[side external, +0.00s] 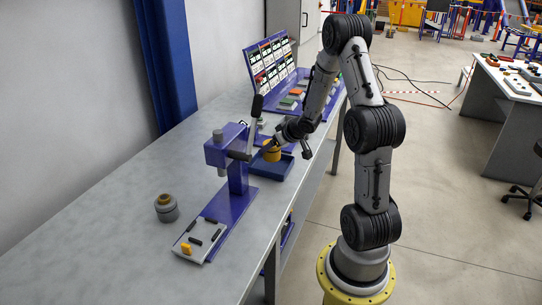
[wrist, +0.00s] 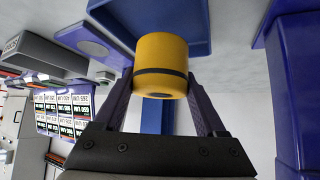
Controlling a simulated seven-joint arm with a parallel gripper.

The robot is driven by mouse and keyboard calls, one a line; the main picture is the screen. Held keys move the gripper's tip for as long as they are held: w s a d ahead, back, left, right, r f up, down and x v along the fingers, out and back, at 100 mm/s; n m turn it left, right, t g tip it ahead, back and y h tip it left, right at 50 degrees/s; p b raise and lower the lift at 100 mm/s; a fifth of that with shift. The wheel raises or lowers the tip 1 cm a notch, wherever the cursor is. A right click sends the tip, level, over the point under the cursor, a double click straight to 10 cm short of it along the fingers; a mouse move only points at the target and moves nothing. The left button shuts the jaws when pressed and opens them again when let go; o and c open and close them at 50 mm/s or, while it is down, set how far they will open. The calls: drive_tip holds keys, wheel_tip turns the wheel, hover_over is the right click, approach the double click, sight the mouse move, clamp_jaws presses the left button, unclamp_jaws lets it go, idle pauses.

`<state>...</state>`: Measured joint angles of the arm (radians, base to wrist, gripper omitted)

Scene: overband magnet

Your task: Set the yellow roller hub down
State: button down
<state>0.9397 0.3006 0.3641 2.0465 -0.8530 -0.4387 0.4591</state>
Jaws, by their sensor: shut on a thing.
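The yellow roller hub (wrist: 160,65) is a short cylinder with a dark band around it. My gripper (wrist: 160,88) is shut on it, one finger on each side, in the wrist view. In the side external view the hub (side external: 271,152) shows under my gripper (side external: 274,143), over the blue tray (side external: 262,172). The tray (wrist: 200,25) is also behind the hub in the wrist view. I cannot tell whether the hub touches the tray floor.
A purple press (side external: 235,177) with a lever stands left of the tray. A grey round part (side external: 166,208) and a white plate with black bars and a yellow piece (side external: 203,238) lie nearer the front. A purple board with cards (side external: 272,65) stands at the back. The bench's left part is clear.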

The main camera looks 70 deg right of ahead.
sight(272, 154)
drive_tip(key=shift+w+d+f, duration=0.2)
drive_tip(key=shift+f, duration=0.8)
drive_tip(key=shift+w+d+f, duration=0.15)
drive_tip(key=shift+f, duration=0.8)
drive_tip(key=shift+f, duration=0.1)
unclamp_jaws()
drive_tip(key=shift+f, duration=0.15)
drive_tip(key=shift+s+a+r, duration=0.15)
drive_tip(key=shift+s+r, duration=0.1)
drive_tip(key=shift+r, duration=0.2)
drive_tip(key=v, duration=1.1)
drive_tip(key=shift+s+a+r, duration=0.1)
drive_tip(key=shift+r, duration=0.05)
